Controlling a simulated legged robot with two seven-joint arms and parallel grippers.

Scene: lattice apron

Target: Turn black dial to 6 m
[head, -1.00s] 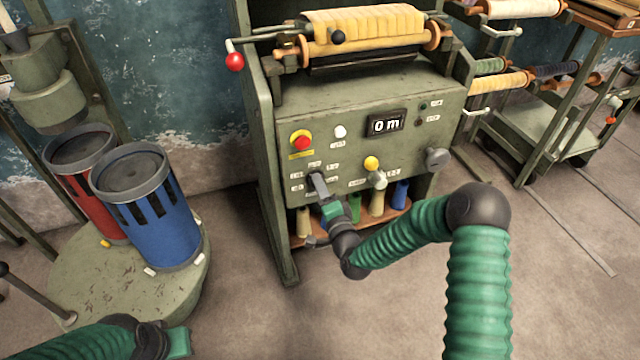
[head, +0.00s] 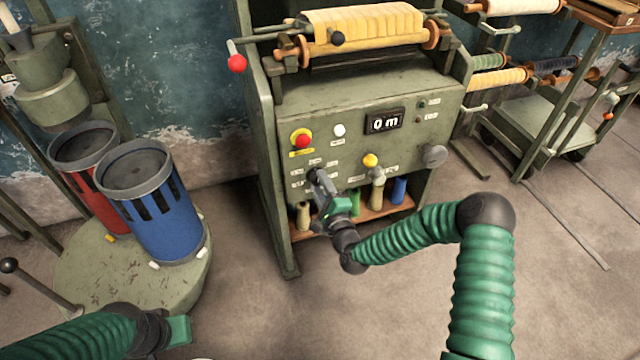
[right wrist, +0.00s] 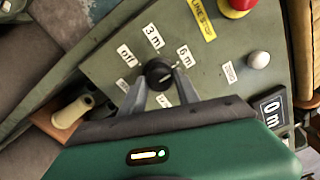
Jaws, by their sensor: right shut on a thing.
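The black dial (right wrist: 158,72) is on the sloped green panel (head: 355,150), with labels "off", "3 m" (right wrist: 153,36) and "6 m" (right wrist: 185,56) around it in the right wrist view. My right gripper (right wrist: 160,86) is shut on the dial, one grey finger on each side. In the head view, the right gripper (head: 318,182) is at the panel's lower left and hides most of the dial. I cannot tell clearly where the dial points. The display (head: 384,121) reads "0 m". My left gripper (head: 178,332) is at the bottom left, away from the panel; its jaws are unclear.
A red button (head: 303,140), a white button (head: 340,130) and a yellow-topped lever (head: 371,161) are near the dial. Spools stand on the shelf below. A blue canister (head: 165,220) and a red one stand left. The floor between is clear.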

